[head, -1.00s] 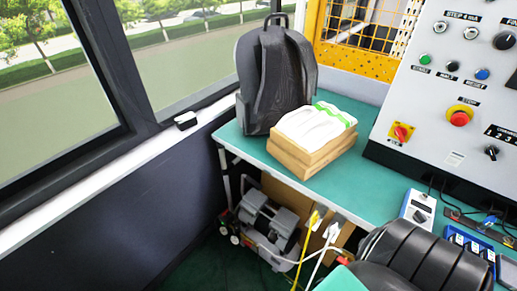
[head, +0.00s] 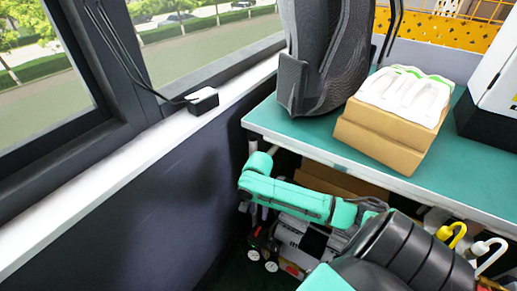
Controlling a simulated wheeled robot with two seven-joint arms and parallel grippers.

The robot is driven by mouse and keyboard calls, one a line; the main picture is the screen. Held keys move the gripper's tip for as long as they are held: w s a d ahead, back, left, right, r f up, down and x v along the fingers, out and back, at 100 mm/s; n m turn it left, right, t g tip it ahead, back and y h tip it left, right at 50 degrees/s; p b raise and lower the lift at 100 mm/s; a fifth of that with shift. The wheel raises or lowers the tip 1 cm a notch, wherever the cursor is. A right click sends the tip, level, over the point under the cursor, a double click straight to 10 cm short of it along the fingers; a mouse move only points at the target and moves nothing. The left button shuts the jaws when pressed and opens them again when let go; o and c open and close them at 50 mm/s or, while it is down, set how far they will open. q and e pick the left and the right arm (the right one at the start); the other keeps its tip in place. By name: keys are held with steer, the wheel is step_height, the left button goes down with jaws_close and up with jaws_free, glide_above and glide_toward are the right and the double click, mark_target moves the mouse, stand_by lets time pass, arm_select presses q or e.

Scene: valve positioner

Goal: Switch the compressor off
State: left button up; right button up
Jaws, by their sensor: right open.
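The compressor (head: 299,238) stands on the floor under the table. It is a grey and white machine with small wheels, and only its lower front part shows. My left gripper is not in view.
The green table (head: 310,140) overhangs the compressor. On it are a dark backpack (head: 322,55) and cardboard boxes (head: 385,135) topped with white gloves (head: 405,92). The dark wall (head: 130,215) and sill are at left. Yellow (head: 452,236) and white hooked items hang at right.

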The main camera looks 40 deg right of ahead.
steer(key=b, duration=0.3)
glide_above(259, 229)
step_height(259, 229, down, 8)
steer(key=shift+a+r, duration=0.1)
steer(key=shift+a, duration=0.05)
step_height(259, 229, down, 4)
steer(key=shift+f+b, duration=0.1)
steer(key=shift+b, duration=0.6)
steer(key=shift+f, duration=0.2)
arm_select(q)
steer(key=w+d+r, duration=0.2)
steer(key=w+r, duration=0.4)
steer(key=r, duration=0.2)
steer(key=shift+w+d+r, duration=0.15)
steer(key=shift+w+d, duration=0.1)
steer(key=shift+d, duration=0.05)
arm_select(e)
jaws_close()
